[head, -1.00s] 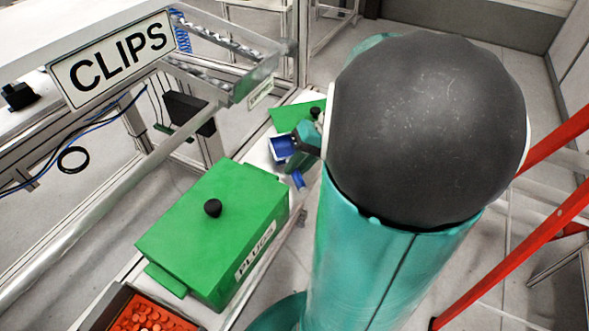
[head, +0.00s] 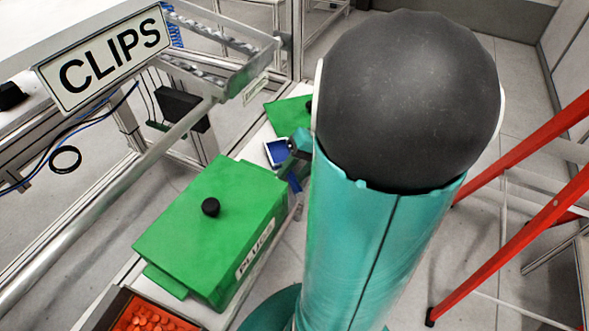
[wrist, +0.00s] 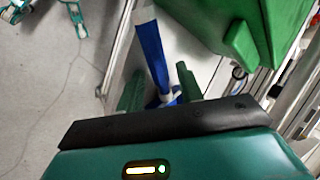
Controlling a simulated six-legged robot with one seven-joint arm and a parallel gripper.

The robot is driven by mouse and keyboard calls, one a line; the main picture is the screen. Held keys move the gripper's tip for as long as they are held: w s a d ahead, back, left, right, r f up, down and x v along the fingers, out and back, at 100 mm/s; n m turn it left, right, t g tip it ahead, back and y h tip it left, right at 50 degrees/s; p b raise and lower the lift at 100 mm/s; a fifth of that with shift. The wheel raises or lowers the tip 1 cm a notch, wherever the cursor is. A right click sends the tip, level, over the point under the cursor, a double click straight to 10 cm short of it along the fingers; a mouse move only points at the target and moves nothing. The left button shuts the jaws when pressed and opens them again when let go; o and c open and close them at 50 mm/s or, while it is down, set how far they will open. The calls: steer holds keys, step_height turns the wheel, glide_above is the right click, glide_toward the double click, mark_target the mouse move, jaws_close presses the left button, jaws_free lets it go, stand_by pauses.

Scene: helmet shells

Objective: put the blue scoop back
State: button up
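The blue scoop (head: 276,152) shows in the head view as a small open blue bowl with a pale rim. It is beyond the green box, at my gripper (head: 299,146), which is small and partly hidden behind my arm. In the wrist view, a long blue piece of the scoop (wrist: 151,50) runs up from between the two green fingers of my gripper (wrist: 160,82). The fingers are closed about the blue part, and their exact contact is hard to see. A green box labelled PLUGS (head: 215,230) stands closed on the bench, with a black knob on its lid.
A second green lid (head: 287,115) lies behind the scoop. An orange-filled bin (head: 150,315) is at the front. A CLIPS sign (head: 103,62) and metal frame stand left. Red struts (head: 520,215) stand right. In the wrist view, a green box (wrist: 255,30) is close on the right.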

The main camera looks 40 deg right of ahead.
steer(key=shift+d+r, duration=0.15)
steer(key=shift+r, duration=0.3)
steer(key=v, duration=1.1)
steer(key=shift+r, duration=0.15)
